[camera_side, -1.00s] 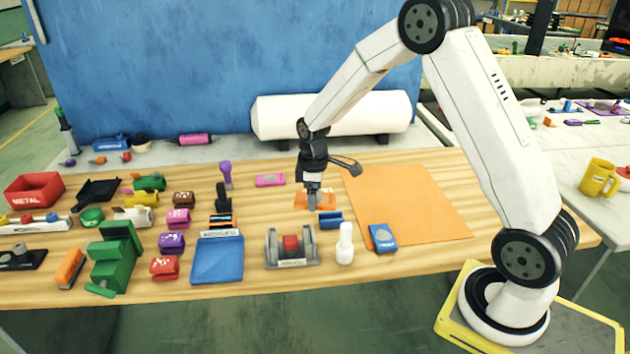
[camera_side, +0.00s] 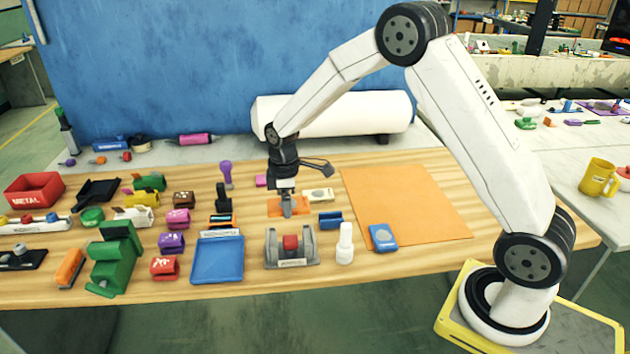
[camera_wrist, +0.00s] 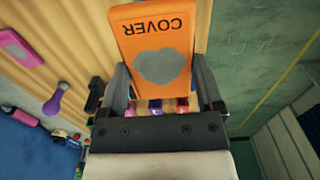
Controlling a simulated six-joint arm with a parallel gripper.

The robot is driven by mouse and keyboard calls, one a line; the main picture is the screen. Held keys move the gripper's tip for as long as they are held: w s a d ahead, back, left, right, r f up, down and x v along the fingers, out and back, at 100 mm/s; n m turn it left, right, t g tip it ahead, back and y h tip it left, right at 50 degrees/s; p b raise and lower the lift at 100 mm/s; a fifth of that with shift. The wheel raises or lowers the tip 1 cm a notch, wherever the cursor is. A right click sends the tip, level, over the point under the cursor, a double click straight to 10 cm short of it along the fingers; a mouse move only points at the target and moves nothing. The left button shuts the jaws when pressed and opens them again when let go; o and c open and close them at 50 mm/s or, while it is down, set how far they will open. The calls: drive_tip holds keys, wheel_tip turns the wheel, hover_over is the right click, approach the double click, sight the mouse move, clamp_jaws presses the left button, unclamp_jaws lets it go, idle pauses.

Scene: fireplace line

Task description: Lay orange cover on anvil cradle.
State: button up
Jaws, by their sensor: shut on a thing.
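My gripper (camera_side: 287,210) is shut on the orange cover (camera_side: 275,207) and holds it above the table, behind the anvil cradle. In the wrist view the cover (camera_wrist: 175,30) shows the word COVER and a grey patch, with the gripper's fingers (camera_wrist: 165,90) at its two sides. The anvil cradle (camera_side: 272,252) is a grey holder with two upright ends near the table's front edge. A red block (camera_side: 291,243) sits between those ends. The cover is apart from the cradle.
A blue tray (camera_side: 218,262) lies left of the cradle, and a white bottle-like piece (camera_side: 345,245) stands close on its right. A blue block (camera_side: 330,220) and a pale block (camera_side: 318,195) lie behind. The orange mat (camera_side: 410,205) at the right is mostly clear.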

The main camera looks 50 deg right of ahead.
sight(288, 239)
drive_tip(key=shift+f, duration=4.35)
drive_tip(key=shift+f, duration=0.4)
drive_tip(key=o, duration=1.1)
drive_tip(key=shift+c, duration=0.2)
drive_tip(key=shift+r, duration=3.9)
